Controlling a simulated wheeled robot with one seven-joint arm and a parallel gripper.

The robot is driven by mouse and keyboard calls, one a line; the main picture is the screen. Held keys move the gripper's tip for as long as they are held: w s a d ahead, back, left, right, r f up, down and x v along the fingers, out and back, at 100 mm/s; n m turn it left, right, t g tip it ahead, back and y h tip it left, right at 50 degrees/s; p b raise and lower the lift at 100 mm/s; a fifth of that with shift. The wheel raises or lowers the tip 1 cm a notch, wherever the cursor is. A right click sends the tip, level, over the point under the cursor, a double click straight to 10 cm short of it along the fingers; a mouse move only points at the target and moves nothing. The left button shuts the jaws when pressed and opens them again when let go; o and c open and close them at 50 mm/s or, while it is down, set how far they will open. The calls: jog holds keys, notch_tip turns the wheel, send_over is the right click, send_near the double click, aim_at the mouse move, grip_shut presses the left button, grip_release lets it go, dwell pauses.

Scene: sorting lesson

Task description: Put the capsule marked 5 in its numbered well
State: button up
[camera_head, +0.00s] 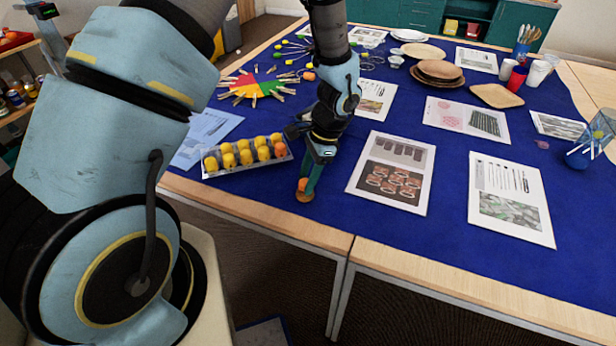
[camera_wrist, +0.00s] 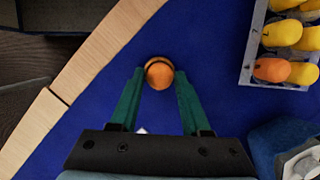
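An orange capsule (camera_wrist: 159,74) is between the two green fingertips of my gripper (camera_wrist: 160,80) in the wrist view, with a finger close against each side. My gripper appears shut on it. In the head view my gripper (camera_head: 305,180) points down near the table's front edge, and the orange capsule (camera_head: 303,185) shows at its tips, with a round brown base under it. A grey tray (camera_head: 215,172) with several wells holds yellow and orange capsules, left of my gripper in the head view and at upper right in the wrist view (camera_wrist: 246,62).
The blue cloth (camera_head: 400,235) is bare in front of the printed sheets (camera_head: 393,170). A blue sheet (camera_head: 207,132) lies behind the tray. A colour wheel with clothespins (camera_head: 253,85) is farther back. Wooden plates (camera_head: 438,72) and cups stand at the back right.

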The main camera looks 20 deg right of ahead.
jog(key=shift+c, duration=1.1)
jog(key=shift+r+p, duration=2.75)
jog(key=shift+r, duration=0.8)
